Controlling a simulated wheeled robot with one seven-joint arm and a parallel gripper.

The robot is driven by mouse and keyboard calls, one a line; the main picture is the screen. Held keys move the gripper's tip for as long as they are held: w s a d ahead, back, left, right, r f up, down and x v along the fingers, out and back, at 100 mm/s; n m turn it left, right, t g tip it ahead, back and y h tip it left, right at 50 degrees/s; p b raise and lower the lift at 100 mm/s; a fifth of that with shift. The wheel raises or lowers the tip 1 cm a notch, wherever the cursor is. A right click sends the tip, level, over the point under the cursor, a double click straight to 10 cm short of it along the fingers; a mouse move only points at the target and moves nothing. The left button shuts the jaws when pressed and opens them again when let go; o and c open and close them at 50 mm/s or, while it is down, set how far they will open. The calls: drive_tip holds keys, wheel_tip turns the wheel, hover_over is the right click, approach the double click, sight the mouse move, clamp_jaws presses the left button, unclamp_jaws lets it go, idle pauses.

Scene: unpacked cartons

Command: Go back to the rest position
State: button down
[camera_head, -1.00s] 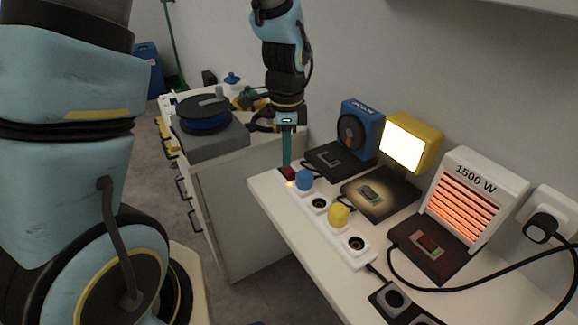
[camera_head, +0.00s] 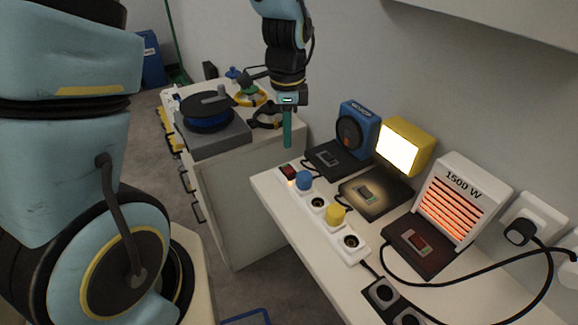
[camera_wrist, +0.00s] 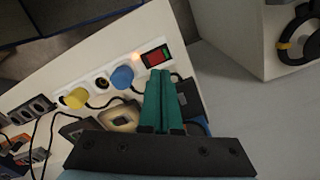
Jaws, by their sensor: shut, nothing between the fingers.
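My gripper (camera_head: 288,146) hangs pointing down above the far end of the white power strip (camera_head: 318,202). Its teal fingers are together with nothing between them. In the wrist view my gripper (camera_wrist: 160,76) shows its two fingers side by side, and the strip's red switch (camera_wrist: 157,56) lies beyond their tips. In the head view the fingertips are apart from the red switch (camera_head: 289,171), a little above it. A small orange light glows next to the switch. A blue plug (camera_head: 304,180) and a yellow plug (camera_head: 335,214) sit in the strip.
A blue fan (camera_head: 358,130), a lit yellow lamp (camera_head: 402,146) and a glowing heater (camera_head: 461,203) stand along the wall on the right. A black cable curves across the white bench.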

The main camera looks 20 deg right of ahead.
drive_tip(key=a+r+n, duration=0.2)
drive_tip(key=a+n, duration=0.8)
drive_tip(key=a, duration=0.2)
drive_tip(key=w+a+r+n+t, duration=0.1)
drive_tip(key=a+r+n, duration=0.2)
drive_tip(key=a+n, duration=0.7)
drive_tip(key=a, duration=0.3)
drive_tip(key=shift+a+r+n+t, duration=0.2)
drive_tip(key=shift+r+n+t, duration=0.1)
drive_tip(key=shift+r+n, duration=0.1)
